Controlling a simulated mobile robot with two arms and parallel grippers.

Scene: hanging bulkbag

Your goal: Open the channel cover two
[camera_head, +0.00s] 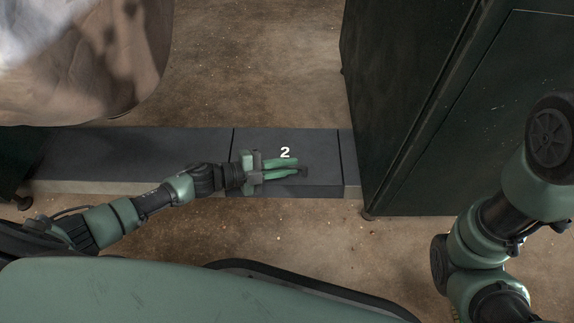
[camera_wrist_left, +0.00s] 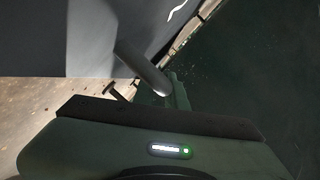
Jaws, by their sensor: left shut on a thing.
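The channel cover two (camera_head: 322,147) is a dark grey slab marked with a white "2", in the middle of the head view. Its dark front face hides the pale channel edge, and it seems slightly raised at the front. My left gripper (camera_head: 299,169) reaches in from the left, low over the front half of the cover. Its green fingers are shut on the cover's small dark handle, which they mostly hide. In the left wrist view a grey round bar (camera_wrist_left: 143,70) stands near a green finger (camera_wrist_left: 180,96). My right gripper is out of view.
A neighbouring dark cover (camera_head: 130,150) lies to the left. A tall dark green cabinet (camera_head: 420,100) stands close to the right. A pale bulk bag (camera_head: 80,55) hangs at upper left. Bare brown floor (camera_head: 260,70) lies behind the channel and in front of it.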

